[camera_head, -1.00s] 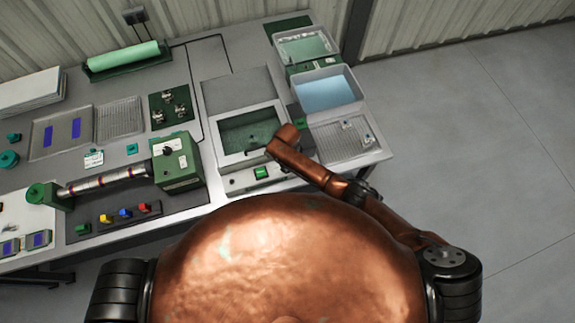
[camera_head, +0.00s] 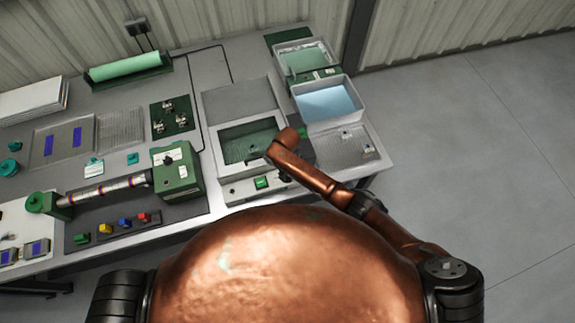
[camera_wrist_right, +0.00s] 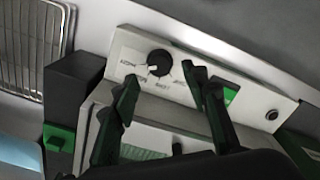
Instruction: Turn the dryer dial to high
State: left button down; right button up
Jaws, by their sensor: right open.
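The dryer (camera_head: 236,189) is a light box with a dark framed window near the table's front edge. Its dial is hidden behind my right arm in the head view. In the right wrist view the round black dial (camera_wrist_right: 159,62) sits on the white panel, with small printed labels around it. A pale mark shows at its lower-left edge; the setting is too small to read surely. My right gripper (camera_wrist_right: 166,88) is open, with its dark fingers on either side just below the dial in the picture. Contact with the dial cannot be told. My left gripper is out of view.
A green switch (camera_head: 262,183) is on the dryer's front; a black button (camera_wrist_right: 272,115) is farther along the panel. A wire-mesh tray (camera_head: 352,146) and a blue-filled tub (camera_head: 330,103) stand right of the dryer. A green roller machine (camera_head: 178,180) stands left. Floor at right is clear.

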aim_at(287, 177)
notch_tip(287, 177, up, 8)
jog(key=shift+f, duration=0.1)
dwell(0.6)
